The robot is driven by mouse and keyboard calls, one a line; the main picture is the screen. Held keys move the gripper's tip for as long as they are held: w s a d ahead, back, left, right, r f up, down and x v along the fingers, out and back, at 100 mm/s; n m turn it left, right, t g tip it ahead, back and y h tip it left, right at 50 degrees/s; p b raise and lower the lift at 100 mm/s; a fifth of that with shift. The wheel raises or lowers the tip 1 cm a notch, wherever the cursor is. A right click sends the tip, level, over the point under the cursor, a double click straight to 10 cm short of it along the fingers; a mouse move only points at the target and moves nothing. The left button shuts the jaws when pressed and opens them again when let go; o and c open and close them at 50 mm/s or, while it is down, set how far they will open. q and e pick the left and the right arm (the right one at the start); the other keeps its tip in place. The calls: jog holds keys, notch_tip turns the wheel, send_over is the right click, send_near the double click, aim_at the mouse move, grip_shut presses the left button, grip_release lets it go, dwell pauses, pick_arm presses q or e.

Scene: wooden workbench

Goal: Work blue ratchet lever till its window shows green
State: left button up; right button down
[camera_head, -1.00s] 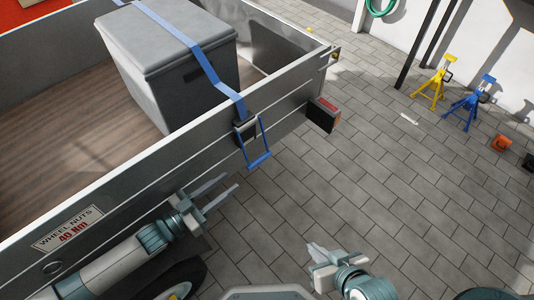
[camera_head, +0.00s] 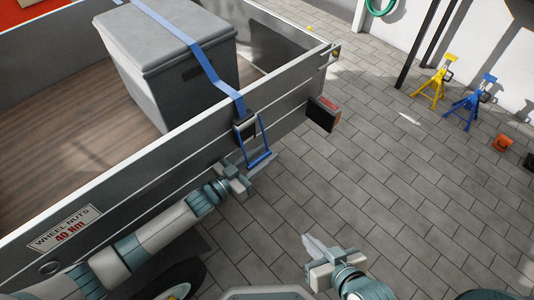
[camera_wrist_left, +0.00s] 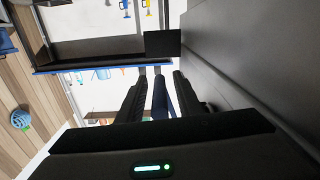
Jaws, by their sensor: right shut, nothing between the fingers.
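The blue ratchet lever (camera_head: 265,138) hangs down the outer side of the trailer wall, below its dark ratchet body (camera_head: 245,127). I cannot make out a window colour. My left gripper (camera_head: 250,168) is at the lever's lower end. In the left wrist view, its dark fingers (camera_wrist_left: 159,75) are apart, with a narrow blue piece between them. Contact cannot be told. My right gripper (camera_head: 310,245) is shut and empty, low over the paving and away from the lever.
A blue strap (camera_head: 200,60) runs over a grey box (camera_head: 150,65) in the trailer to the ratchet. The trailer wall (camera_head: 150,175) lies close beside my left arm. A tail light (camera_head: 323,113) juts out right of the lever. The paved floor right of it is mostly clear.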

pick_arm(q)
jog(key=shift+w+d, duration=0.4)
jog(key=shift+d, duration=0.1)
grip_shut()
